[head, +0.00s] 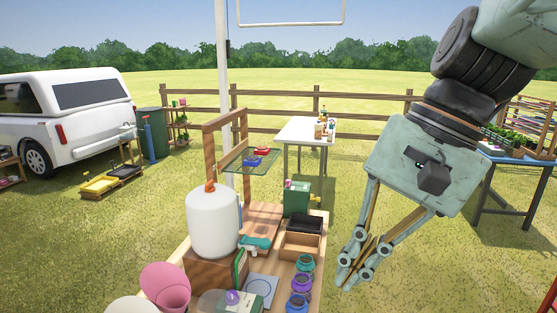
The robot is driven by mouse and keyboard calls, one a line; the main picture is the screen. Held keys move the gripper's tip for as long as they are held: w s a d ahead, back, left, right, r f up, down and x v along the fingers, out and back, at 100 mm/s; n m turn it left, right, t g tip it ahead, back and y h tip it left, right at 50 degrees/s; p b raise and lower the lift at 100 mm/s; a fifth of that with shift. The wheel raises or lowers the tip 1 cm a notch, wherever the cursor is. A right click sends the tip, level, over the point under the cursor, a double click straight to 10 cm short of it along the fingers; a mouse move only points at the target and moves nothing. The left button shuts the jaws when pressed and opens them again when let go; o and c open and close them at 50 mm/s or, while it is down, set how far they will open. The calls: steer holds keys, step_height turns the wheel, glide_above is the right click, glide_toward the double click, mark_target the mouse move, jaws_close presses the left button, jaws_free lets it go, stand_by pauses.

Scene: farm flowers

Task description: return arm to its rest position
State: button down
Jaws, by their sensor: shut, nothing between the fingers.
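My gripper (352,268) hangs from my pale green arm on the right side of the head view. It points down and to the left, with its fingers together and nothing between them. It appears in front of the grass, just right of the wooden workbench (262,222). It looks apart from the things on the bench, though its exact distance from the bench edge is hard to tell.
The bench holds a white tank (212,222), several coloured jars (301,283), an open wooden box (301,246) and pink pots (165,287). A white table (308,128) and a blue table (520,155) stand behind. Open grass lies right of the bench.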

steer(key=s+d+n+t+h, duration=0.3)
steer(key=s+d+n+h, duration=0.1)
steer(key=s+d, duration=0.6)
steer(key=shift+s+f+n+t, duration=0.3)
steer(key=shift+s+n, duration=0.1)
steer(key=shift+n, duration=0.5)
